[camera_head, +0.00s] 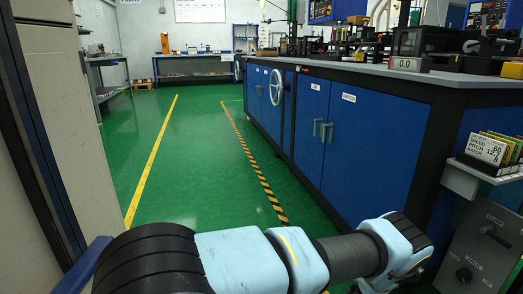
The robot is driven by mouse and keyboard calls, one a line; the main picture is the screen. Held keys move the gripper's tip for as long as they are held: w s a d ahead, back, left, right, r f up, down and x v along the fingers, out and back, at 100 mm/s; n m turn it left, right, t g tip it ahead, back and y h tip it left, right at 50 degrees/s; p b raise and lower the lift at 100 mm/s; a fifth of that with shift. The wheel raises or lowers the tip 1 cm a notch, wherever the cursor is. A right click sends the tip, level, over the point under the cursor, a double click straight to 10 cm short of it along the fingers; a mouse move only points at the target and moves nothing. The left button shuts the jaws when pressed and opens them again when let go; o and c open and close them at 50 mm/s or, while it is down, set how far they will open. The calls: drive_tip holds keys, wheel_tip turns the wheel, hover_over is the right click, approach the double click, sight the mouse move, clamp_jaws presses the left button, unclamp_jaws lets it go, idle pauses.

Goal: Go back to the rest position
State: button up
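My arm (290,255) lies across the bottom of the head view, with light blue and dark grey links. It runs from the lower left toward the lower right. Its far end bends down at the right and leaves the picture at the bottom edge. My gripper is not visible, so its fingers and anything in them are hidden from view.
A long blue cabinet bench (372,135) with a handwheel (276,87) stands close on the right. A card holder (488,149) juts out at the far right. A beige cabinet (70,120) stands close on the left. The green floor (190,150) between is clear.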

drive_tip(key=w+a+r+n+t+y, duration=0.2)
drive_tip(key=w+a+r+n+y, duration=0.15)
drive_tip(key=w+r, duration=0.4)
drive_tip(key=w+a+r+n+t+y, duration=0.3)
drive_tip(key=w+r+y, duration=0.1)
drive_tip(key=w, duration=0.7)
drive_tip(key=w+a+r+n+g+y, duration=0.1)
drive_tip(key=w+a+r+n+y, duration=0.15)
drive_tip(key=a+r, duration=0.5)
drive_tip(key=w+a+r+n+g+y, duration=0.1)
drive_tip(key=w+a+r+n+y, duration=0.2)
drive_tip(key=a, duration=0.8)
drive_tip(key=s+a+r+n+g+y, duration=0.25)
drive_tip(key=s+a+r, duration=0.45)
drive_tip(key=s+a, duration=0.45)
drive_tip(key=s+a+r+n+g+y, duration=0.25)
drive_tip(key=s+a+r, duration=0.45)
drive_tip(key=s+a, duration=0.45)
wheel_tip(320, 180, up, 35)
drive_tip(key=g+p, duration=0.1)
drive_tip(key=p, duration=3.5)
drive_tip(key=shift+s+d+r+n+h, duration=0.2)
drive_tip(key=shift+s+d+n+h, duration=0.1)
drive_tip(key=shift+d+h, duration=0.1)
